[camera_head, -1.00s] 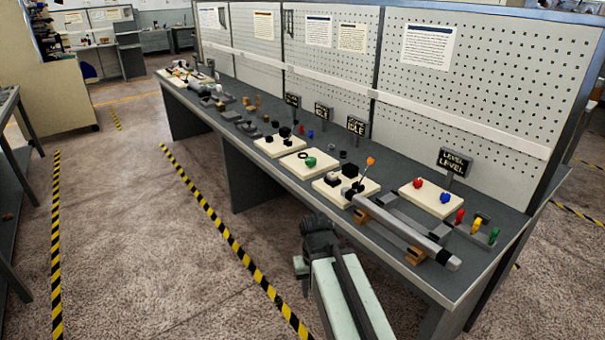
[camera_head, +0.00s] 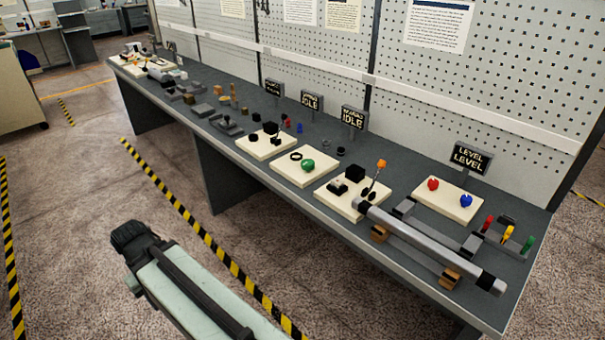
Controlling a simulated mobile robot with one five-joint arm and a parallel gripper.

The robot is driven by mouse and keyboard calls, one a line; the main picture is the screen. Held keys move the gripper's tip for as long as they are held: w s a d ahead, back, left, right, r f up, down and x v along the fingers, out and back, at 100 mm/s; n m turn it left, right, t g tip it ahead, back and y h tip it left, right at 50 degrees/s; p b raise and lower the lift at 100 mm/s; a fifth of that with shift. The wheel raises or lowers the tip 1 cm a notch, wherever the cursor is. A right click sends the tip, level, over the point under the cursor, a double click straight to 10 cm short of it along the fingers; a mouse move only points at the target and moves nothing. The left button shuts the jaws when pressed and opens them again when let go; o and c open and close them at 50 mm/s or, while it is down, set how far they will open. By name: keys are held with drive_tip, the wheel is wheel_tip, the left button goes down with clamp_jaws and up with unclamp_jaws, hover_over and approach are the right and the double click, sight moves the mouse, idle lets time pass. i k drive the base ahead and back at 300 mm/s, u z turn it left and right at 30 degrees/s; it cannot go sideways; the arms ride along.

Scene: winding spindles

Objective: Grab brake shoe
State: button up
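I cannot tell which part is the brake shoe. Several small grey and brown parts (camera_head: 208,109) lie toward the far half of the long grey workbench (camera_head: 395,270), too small to make out. A dark grey piece (camera_head: 228,124) lies there near the front edge. My arm reaches in from the bottom of the picture, off the bench's front side, over the floor. It ends in a black joint, and no gripper fingers show. The arm does not touch the bench.
A grey roller bar (camera_head: 430,245) rests on brown blocks at the near end. Cream boards (camera_head: 462,204) carry knobs and black blocks. Small display signs (camera_head: 312,101) and a pegboard wall (camera_head: 520,80) stand behind. Open floor with a yellow-black stripe (camera_head: 190,215) lies in front.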

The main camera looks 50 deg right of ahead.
sight(335, 183)
drive_tip(key=z, duration=0.1)
drive_tip(key=i, duration=1.15)
drive_tip(key=z, duration=0.65)
drive_tip(key=k, duration=0.85)
drive_tip(key=z, duration=0.2)
drive_tip(key=i, duration=0.85)
drive_tip(key=u, duration=0.1)
